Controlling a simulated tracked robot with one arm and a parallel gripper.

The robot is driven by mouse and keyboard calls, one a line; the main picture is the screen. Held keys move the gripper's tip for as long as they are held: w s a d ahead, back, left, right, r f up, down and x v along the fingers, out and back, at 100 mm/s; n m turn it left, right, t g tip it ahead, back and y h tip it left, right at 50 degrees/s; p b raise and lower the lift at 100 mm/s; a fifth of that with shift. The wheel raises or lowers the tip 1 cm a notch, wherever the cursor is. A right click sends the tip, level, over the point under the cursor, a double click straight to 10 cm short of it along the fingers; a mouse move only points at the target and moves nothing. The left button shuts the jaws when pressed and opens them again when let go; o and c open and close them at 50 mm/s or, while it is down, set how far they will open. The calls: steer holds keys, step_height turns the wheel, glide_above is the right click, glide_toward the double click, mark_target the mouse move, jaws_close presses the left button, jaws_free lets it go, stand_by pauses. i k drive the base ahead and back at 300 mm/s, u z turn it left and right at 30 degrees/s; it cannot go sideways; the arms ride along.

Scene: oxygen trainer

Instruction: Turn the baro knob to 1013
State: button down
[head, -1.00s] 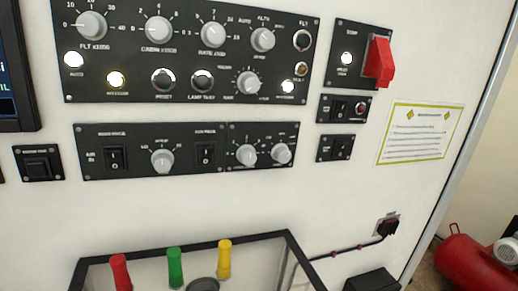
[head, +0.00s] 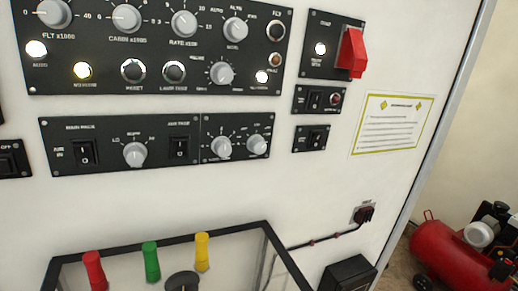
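No knob carries a label I can read as baro, so I cannot tell which one it is. The upper black panel (head: 150,100) holds grey knobs: FLT (head: 54,13), CABIN (head: 127,18), RATE (head: 184,23), a mode knob (head: 236,30) and a lower knob (head: 222,74) with a blurred label. The lower black panel (head: 100,128) holds a knob (head: 135,154) between two rocker switches, and two more knobs, one left (head: 221,146) and one right (head: 257,145). My gripper is not in view.
A red guarded switch (head: 351,53) sticks out at the upper right. Below, a black-framed box (head: 265,235) has red, green and yellow handles (head: 151,262). A cable runs to a wall socket (head: 364,213). A red compressor (head: 447,254) stands right of the panel edge.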

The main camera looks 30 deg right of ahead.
mark_target(256, 144)
steer(key=u, duration=1.5)
steer(key=k, duration=1.55)
steer(key=z, duration=1.7)
steer(key=i, duration=1)
steer(key=u, duration=0.05)
